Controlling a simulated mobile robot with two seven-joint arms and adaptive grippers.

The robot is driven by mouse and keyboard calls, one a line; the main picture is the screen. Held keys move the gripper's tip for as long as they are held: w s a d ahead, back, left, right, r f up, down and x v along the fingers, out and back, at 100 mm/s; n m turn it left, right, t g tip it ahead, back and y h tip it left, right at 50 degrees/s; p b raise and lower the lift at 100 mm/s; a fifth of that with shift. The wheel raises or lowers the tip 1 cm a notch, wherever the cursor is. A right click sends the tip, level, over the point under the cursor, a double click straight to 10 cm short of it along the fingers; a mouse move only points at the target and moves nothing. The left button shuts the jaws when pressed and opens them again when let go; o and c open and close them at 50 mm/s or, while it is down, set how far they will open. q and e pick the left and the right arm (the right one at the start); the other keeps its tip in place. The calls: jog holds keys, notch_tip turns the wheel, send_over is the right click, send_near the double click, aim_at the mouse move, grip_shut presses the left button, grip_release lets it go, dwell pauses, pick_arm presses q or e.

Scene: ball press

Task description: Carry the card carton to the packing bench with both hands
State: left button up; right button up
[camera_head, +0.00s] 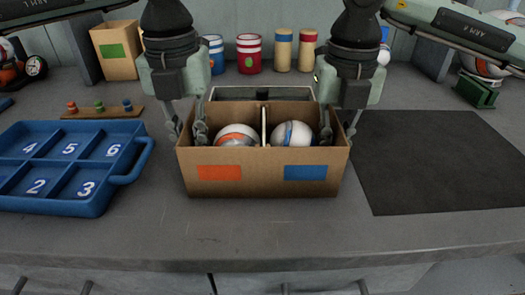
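The card carton (262,182) stands upright on the grey bench in the middle of the head view. Its front has an orange patch on the left and a blue patch on the right. A divider splits it, with an orange-banded white ball (238,136) in the left compartment and a blue-banded white ball (292,133) in the right. My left gripper (188,133) points down over the left wall, one finger outside and one inside, with a gap between them. My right gripper (338,133) straddles the right wall likewise, its fingers apart.
A blue numbered tray (65,205) lies at the left and a black mat (432,160) at the right. Cans and cylinders (250,53) line the back. Bare bench lies in front of the carton.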

aim_at(188, 122)
pick_arm(q)
jog(key=shift+f, duration=0.2)
pick_arm(e)
jog(key=shift+f, duration=0.2)
pick_arm(q)
grip_shut()
pick_arm(e)
grip_shut()
